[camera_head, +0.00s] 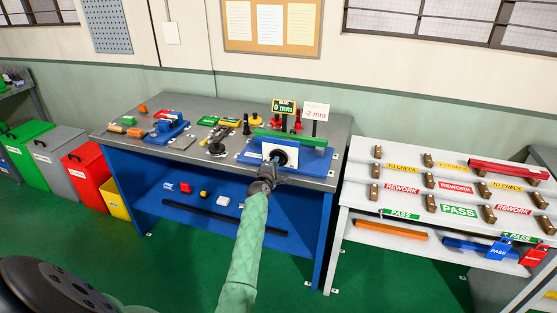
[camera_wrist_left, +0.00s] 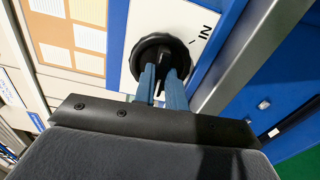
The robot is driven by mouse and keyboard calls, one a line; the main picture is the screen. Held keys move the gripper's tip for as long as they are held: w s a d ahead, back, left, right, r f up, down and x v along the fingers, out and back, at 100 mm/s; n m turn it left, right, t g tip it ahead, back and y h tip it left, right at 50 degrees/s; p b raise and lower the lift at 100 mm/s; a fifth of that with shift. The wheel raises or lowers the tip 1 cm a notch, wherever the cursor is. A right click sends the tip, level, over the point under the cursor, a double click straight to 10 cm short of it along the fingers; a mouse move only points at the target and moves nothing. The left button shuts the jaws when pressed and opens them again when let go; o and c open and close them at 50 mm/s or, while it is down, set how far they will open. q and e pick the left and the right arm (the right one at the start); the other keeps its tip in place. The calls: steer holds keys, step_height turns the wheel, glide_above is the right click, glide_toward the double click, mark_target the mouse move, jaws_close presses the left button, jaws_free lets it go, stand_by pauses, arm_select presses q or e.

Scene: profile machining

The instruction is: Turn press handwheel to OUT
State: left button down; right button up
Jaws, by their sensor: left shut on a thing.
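The press (camera_head: 300,137), with a green bar on a blue base, stands at the right end of the grey bench. Its black handwheel (camera_head: 283,155) is on the front white plate, partly hidden by my left gripper (camera_head: 272,170). In the left wrist view the handwheel (camera_wrist_left: 138,58) shows as a black ring with a bar across its middle. There the two blue-grey fingers of my left gripper (camera_wrist_left: 162,75) are shut on the handwheel at that bar. The letters "IN" (camera_wrist_left: 206,28) show on the plate beside the wheel; no OUT mark is visible.
A display (camera_head: 284,107) reads 0 mm, and a white sign (camera_head: 315,112) reads -2 mm. Small tools lie on the grey bench (camera_head: 180,103). A sorting rack (camera_head: 350,180) with REWORK and PASS labels stands right. Coloured bins (camera_head: 88,172) stand left. Green floor is clear in front.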

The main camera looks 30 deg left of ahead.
arm_select(q)
steer(key=n, duration=0.2)
steer(key=shift+n, duration=0.3)
steer(key=n+p, duration=0.2)
steer(key=n, duration=0.2)
steer(key=shift+n, duration=0.3)
steer(key=c, duration=1.3)
jaws_free()
